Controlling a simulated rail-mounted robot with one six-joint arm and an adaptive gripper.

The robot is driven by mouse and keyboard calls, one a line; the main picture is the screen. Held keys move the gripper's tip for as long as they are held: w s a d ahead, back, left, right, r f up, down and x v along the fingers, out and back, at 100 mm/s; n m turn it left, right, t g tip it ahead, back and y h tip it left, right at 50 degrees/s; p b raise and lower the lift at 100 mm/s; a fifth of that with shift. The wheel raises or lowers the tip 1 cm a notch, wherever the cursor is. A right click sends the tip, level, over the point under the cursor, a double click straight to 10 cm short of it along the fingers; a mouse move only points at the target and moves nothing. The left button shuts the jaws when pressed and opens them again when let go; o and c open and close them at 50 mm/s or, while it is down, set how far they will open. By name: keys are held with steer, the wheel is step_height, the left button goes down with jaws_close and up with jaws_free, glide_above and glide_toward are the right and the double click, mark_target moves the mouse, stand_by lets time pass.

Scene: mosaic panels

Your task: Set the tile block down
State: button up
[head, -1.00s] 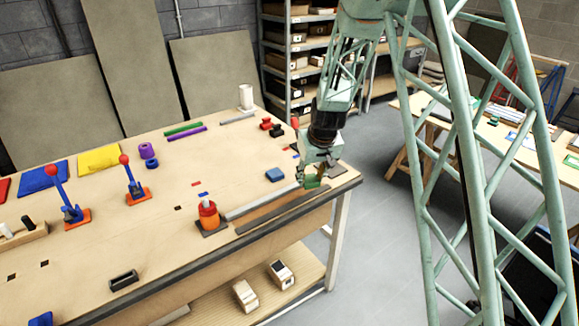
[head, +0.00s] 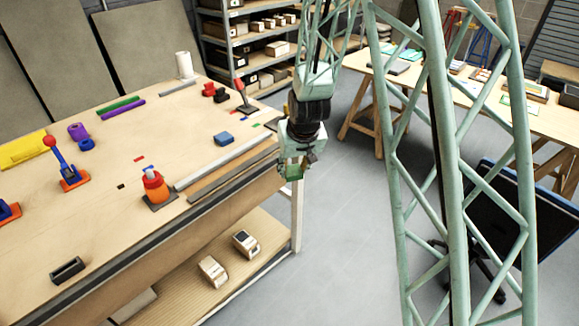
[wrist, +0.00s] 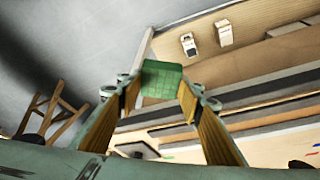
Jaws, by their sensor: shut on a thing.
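The tile block is a green block with faint grid lines, seen in the wrist view (wrist: 162,79). My gripper (wrist: 158,95) is shut on it, with one finger on each side of the block. In the head view my gripper (head: 292,172) points down just beyond the right end of the near workbench. The block there is a small green patch, partly hidden by the fingers. It looks held clear of the bench, with the grey floor behind it.
A second table (head: 490,100) with several panels stands at the right. Grey floor lies between, with a dark chair (head: 490,225).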

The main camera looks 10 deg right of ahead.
steer(key=shift+s+d+f+b, duration=0.1)
steer(key=shift+s+f+b, duration=0.05)
steer(key=shift+f+b, duration=0.35)
steer(key=shift+s+d+f+b, duration=0.15)
steer(key=shift+f+b, duration=0.15)
steer(key=shift+f, duration=0.3)
steer(key=shift+s+a, duration=0.1)
steer(key=shift+a, duration=0.05)
